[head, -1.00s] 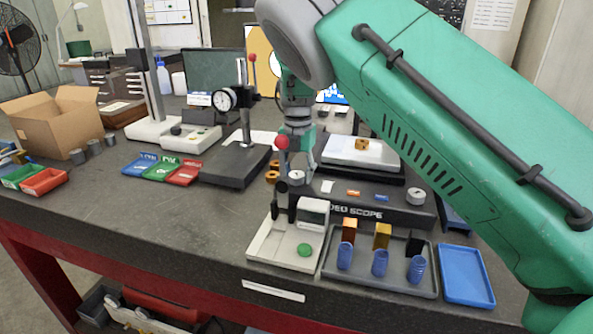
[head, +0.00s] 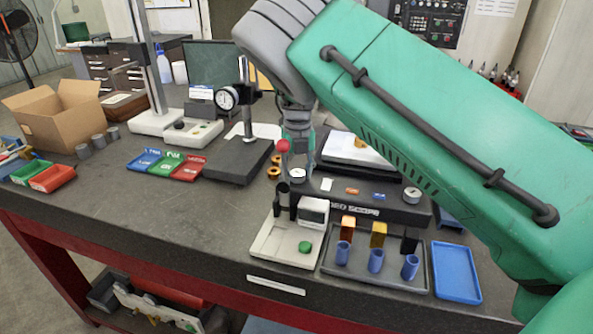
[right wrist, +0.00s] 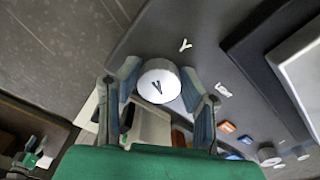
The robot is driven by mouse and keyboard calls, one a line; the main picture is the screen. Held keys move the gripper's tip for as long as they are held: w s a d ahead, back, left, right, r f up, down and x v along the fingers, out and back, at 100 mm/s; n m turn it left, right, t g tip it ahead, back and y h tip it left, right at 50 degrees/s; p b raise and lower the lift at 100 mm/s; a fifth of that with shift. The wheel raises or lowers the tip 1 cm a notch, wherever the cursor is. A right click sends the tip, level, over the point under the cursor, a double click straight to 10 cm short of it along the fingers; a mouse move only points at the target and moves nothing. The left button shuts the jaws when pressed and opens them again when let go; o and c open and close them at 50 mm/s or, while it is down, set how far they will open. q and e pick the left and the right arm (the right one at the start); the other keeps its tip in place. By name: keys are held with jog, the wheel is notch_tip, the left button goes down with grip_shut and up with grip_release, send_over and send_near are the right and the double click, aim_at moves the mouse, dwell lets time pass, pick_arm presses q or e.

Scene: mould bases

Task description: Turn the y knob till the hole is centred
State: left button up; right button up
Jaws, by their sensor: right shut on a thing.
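The y knob (right wrist: 158,84) is a round white-topped knob with a dark mark, beside a white letter Y on the dark video scope base (head: 385,211). My right gripper (right wrist: 160,78) points down, with its two fingers shut on opposite sides of the knob. In the head view, the knob (head: 297,176) shows below my right gripper (head: 298,168). The scope's pale stage plate (head: 345,151) is partly behind my right arm. The scope's screen is mostly hidden by my arm, and I cannot see the hole's image. My left gripper is not in view.
A second knob (head: 412,195) is at the base's right end. In front are a pale device with a green button (head: 304,247), a grey tray (head: 385,279) with blue cups, and a blue tray (head: 457,272). A dial gauge stand (head: 240,160) stands left.

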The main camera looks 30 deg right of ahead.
aim_at(297, 172)
jog(key=shift+s+a+f, duration=0.15)
jog(key=shift+s+f, duration=0.15)
jog(key=o, duration=1.1)
jog(key=shift+r, duration=0.1)
jog(key=shift+o, duration=0.2)
jog(key=shift+r, duration=0.15)
jog(key=shift+w+r, duration=0.15)
jog(key=shift+r, duration=0.05)
notch_tip(297, 172, up, 12)
jog(key=shift+f, duration=0.25)
